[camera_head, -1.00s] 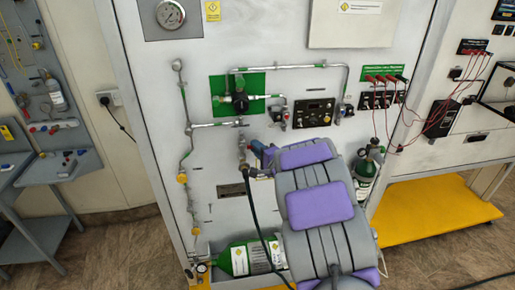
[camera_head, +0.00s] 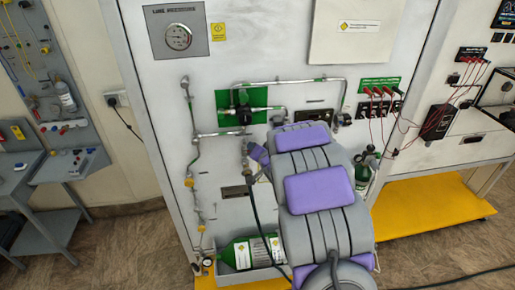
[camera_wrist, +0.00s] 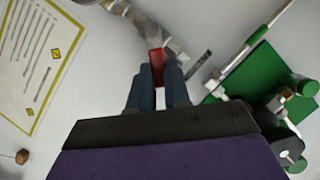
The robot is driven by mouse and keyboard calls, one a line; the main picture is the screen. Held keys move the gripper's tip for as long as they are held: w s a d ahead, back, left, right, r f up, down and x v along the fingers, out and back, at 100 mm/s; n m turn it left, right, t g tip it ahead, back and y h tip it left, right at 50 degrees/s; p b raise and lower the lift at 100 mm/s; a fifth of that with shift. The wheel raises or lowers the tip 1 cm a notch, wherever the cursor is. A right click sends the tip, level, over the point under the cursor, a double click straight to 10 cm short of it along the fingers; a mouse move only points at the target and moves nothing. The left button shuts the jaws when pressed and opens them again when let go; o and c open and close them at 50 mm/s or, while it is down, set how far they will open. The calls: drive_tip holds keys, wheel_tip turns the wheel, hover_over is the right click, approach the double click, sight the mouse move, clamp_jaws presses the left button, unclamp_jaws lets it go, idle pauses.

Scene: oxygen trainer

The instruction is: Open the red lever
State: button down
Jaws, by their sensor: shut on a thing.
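The red lever (camera_wrist: 156,60) shows in the wrist view between my two blue-grey fingers, near a metal fitting (camera_wrist: 172,22) on the pale panel. My gripper (camera_wrist: 156,82) is shut on the lever. In the head view my gripper (camera_head: 259,155) shows only in part, as a blue shape beside the pipe fitting (camera_head: 246,156) on the panel. My purple-and-grey arm covers much of that area, and I cannot make out the lever there.
A green plate (camera_head: 235,107) with a valve and pipes is above my gripper. A black hose (camera_head: 254,210) hangs below the fitting. A green cylinder (camera_head: 240,252) lies at the panel's foot. A yellow platform (camera_head: 430,207) stands at right.

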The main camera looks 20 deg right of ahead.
drive_tip(key=a+n+h+b, duration=0.1)
drive_tip(key=a+n+g+h+b, duration=0.1)
drive_tip(key=n, duration=0.1)
drive_tip(key=shift+w+b, duration=0.1)
drive_tip(key=shift+b, duration=0.3)
drive_tip(key=shift+w+a+r+n+g+h+b, duration=0.2)
drive_tip(key=shift+a+n+h+b, duration=0.15)
drive_tip(key=shift+n+b, duration=0.4)
drive_tip(key=shift+w+a+r+n+g+h+b, duration=0.1)
drive_tip(key=shift+a+n+g+h+b, duration=0.2)
drive_tip(key=shift+n+b, duration=0.4)
drive_tip(key=shift+h, duration=0.25)
drive_tip(key=c, duration=1.1)
unclamp_jaws()
drive_tip(key=shift+r, duration=0.1)
drive_tip(key=shift+r, duration=0.1)
